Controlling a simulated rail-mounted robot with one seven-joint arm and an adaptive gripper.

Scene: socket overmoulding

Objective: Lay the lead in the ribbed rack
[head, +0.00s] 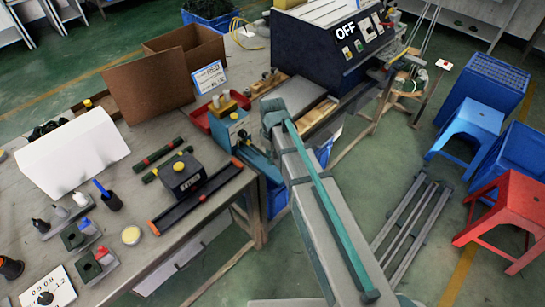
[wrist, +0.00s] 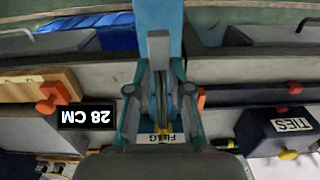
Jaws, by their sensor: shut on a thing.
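My gripper (wrist: 158,85) is in the middle of the wrist view, with its fingers close together. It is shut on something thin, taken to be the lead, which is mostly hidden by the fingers. Below them shows a label reading FLAG (wrist: 160,138) with a little yellow beside it. In the head view my arm hides the gripper, near a teal box (head: 236,131) with a yellow top. I cannot make out the ribbed rack for certain. A long dark trough with orange ends (head: 197,201) lies along the bench's front edge.
A dark box marked TIES (wrist: 275,133) shows at right in the wrist view, a 28 CM sign (wrist: 87,117) at left. On the bench (head: 155,195) are a cardboard box (head: 150,88), a white folded panel (head: 72,152) and small bottles. The OFF machine (head: 325,45) stands behind.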

